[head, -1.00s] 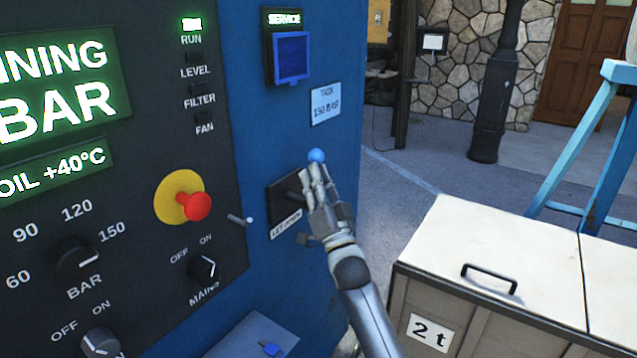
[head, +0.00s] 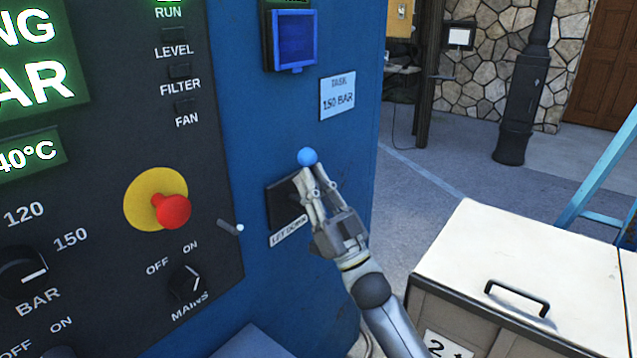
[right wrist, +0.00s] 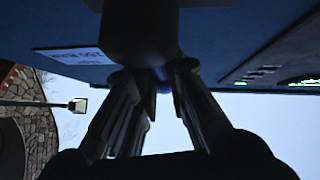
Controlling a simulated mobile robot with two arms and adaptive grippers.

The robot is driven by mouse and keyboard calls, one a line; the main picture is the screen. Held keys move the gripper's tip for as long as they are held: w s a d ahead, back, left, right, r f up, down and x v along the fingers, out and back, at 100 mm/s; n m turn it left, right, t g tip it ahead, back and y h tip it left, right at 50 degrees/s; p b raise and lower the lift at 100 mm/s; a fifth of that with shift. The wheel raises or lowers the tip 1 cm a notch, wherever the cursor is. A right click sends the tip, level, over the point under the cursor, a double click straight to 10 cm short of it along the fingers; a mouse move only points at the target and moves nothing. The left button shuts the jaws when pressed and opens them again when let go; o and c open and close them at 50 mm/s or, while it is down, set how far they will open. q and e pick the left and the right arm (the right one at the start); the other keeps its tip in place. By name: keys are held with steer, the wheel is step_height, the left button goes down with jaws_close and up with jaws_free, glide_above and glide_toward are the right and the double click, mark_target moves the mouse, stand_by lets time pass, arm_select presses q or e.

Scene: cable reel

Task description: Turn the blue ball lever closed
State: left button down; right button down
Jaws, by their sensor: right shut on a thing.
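The blue ball (head: 307,157) of the lever shows at the tips of my right gripper (head: 312,178), in front of the blue cabinet's side panel. The lever's dark mounting plate (head: 279,203) carries a "LET DOWN" label (head: 289,231) and is partly hidden by the fingers. My right gripper is shut on the lever just below the ball. In the right wrist view the two fingers (right wrist: 158,85) close in on a small bluish part, dark and hard to make out. My left gripper is not in view.
A "TASK 150 BAR" card (head: 338,95) is above the lever. A white-topped crate (head: 540,262) stands at the right.

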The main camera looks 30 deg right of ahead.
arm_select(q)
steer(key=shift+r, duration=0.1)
arm_select(e)
steer(key=shift+d+r, duration=0.1)
steer(key=shift+r, duration=0.6)
steer(key=c, duration=1.6)
jaws_free()
steer(key=shift+c, duration=0.2)
steer(key=shift+o, duration=0.9)
steer(key=shift+w+f, duration=0.15)
steer(key=shift+w, duration=0.2)
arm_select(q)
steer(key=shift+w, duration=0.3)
arm_select(e)
steer(key=shift+a+f, duration=0.1)
steer(key=shift+a, duration=0.2)
steer(key=shift+f, duration=0.1)
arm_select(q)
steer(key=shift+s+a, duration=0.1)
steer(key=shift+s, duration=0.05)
arm_select(e)
steer(key=shift+f, duration=0.1)
